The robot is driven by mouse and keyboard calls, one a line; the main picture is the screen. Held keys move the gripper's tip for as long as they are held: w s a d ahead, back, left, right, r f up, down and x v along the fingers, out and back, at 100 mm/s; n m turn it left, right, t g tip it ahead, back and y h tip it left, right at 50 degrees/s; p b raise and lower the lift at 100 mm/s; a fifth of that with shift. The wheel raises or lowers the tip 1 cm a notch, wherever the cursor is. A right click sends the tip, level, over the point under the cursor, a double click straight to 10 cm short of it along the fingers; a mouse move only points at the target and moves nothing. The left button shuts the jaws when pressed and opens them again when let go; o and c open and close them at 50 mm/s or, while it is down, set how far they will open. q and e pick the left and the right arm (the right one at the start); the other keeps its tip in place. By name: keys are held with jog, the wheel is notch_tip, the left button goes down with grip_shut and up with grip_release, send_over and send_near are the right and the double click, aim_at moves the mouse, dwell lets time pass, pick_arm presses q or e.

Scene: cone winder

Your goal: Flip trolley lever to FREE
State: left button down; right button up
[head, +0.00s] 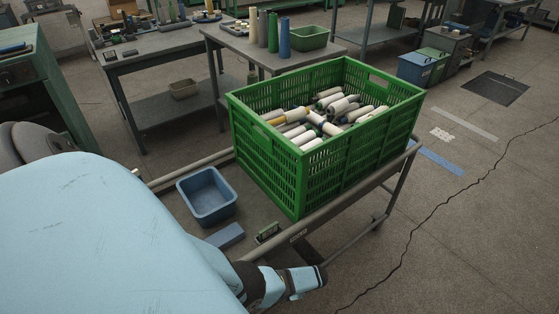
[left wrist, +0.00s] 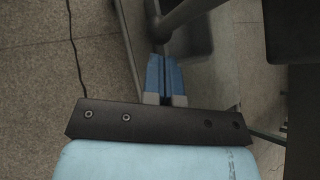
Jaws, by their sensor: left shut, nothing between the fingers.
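The grey trolley (head: 345,204) carries a green crate and stands in the middle of the head view. A small pale label (head: 298,236) is on its near rail. A dark flat bar (head: 311,250) shows below the rail beside my gripper; I cannot tell whether it is the lever, and no FREE marking is readable. My left gripper (head: 318,277) is outside the near rail, low and close to the trolley. In the left wrist view its blue fingers (left wrist: 163,76) are together and empty, with a grey tube just beyond them. My right gripper is not in view.
The green crate (head: 306,178) holds many yarn cones. Tables stand behind. The floor (head: 450,240) to the right is open, with a crack.

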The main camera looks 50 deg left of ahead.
pick_arm(q)
jog(key=shift+s+f, duration=0.25)
jog(key=shift+s, duration=0.55)
jog(key=shift+s+a, duration=0.1)
jog(key=shift+s, duration=0.15)
jog(key=shift+w, duration=0.1)
